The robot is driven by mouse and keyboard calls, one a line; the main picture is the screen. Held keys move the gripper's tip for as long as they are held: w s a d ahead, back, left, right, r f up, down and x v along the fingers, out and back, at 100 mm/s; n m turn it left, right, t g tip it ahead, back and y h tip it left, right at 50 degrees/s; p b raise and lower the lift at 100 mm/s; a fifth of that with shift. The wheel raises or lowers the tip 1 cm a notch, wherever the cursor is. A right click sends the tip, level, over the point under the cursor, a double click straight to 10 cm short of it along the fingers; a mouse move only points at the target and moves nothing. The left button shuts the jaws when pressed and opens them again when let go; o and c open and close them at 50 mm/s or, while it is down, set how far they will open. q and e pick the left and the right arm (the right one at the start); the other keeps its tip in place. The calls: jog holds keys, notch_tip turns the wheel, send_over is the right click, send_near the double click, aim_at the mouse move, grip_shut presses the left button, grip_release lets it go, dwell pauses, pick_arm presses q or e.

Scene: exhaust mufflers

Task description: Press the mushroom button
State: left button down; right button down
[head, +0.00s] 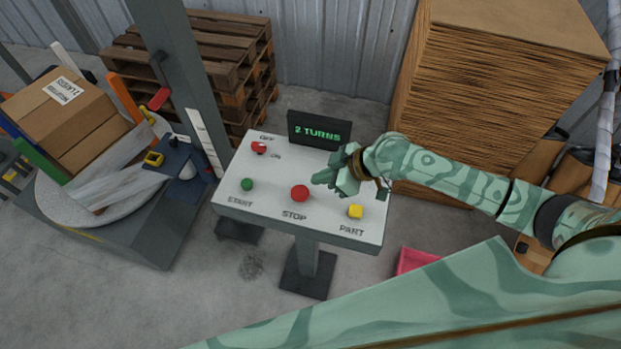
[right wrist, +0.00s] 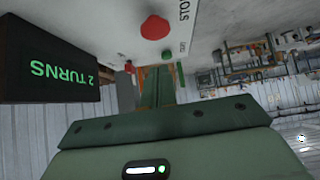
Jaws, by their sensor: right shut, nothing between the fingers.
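The red mushroom button (head: 299,193) sits at the middle of the light grey control panel (head: 268,210), above the label STOP. It also shows in the right wrist view (right wrist: 155,27), a little beyond my gripper. My right gripper (head: 318,181) is shut and empty, just to the right of the button in the head view; I cannot tell its exact height above the panel. My left gripper is not in view.
The panel also carries a green START button (head: 247,184), a yellow PART button (head: 355,211), a red OFF/ON switch (head: 258,147) and a display (head: 319,130) reading 2 TURNS. A turntable (head: 62,210) with boxes stands left. A cardboard stack (head: 480,100) stands behind right.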

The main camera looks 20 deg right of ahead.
jog(key=v, duration=0.5)
jog(key=shift+a+r, duration=0.1)
jog(key=shift+a, duration=0.05)
jog(key=shift+w, duration=0.1)
